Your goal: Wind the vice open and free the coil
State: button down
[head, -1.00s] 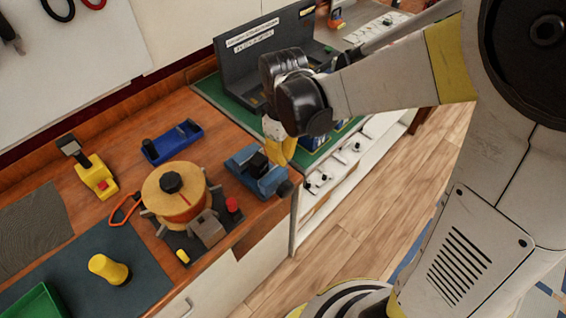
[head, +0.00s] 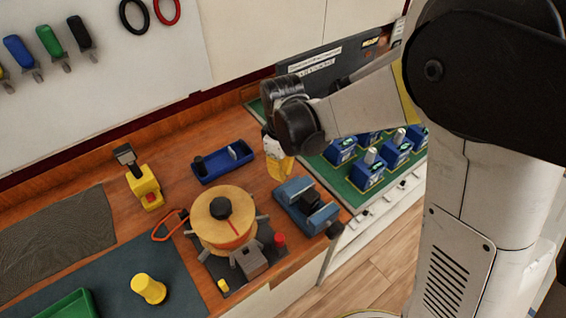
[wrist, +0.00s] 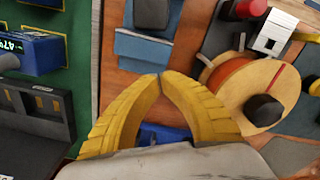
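The blue vice (head: 291,190) stands near the bench's right front corner, with a dark block, probably the coil (head: 310,198), between its jaws. A black knob (head: 335,229) sits at its front end. In the wrist view the vice (wrist: 143,50) is at top centre, with the dark block (wrist: 152,12) partly cut off by the upper edge. My gripper (head: 280,178) hangs above the bench, just behind and left of the vice, apart from it. In the wrist view its yellow fingertips (wrist: 161,76) meet with nothing between them.
A spool winder (head: 225,215) with a red knob (head: 280,239) stands left of the vice. A blue tray (head: 222,162) lies behind it. A green board (head: 345,178) with several blue breaker units is to the right. A yellow tool (head: 146,188) stands farther left.

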aim_at(302, 190)
notch_tip(302, 190, down, 4)
jog(key=shift+s+d+b, duration=0.1)
jog(key=shift+s+b, duration=0.05)
jog(key=shift+b, duration=0.3)
jog(key=s+d, duration=0.1)
jog(key=d, duration=0.2)
jog(key=shift+s+r, duration=0.1)
jog(key=shift+s, duration=0.25)
jog(key=shift+s+d, duration=0.15)
jog(key=shift+d, duration=0.05)
jog(key=shift+d, duration=0.1)
jog(key=shift+s+d+b, duration=0.35)
jog(key=shift+s+d, duration=0.15)
jog(key=shift+d, duration=0.25)
jog(key=shift+w+a, duration=0.1)
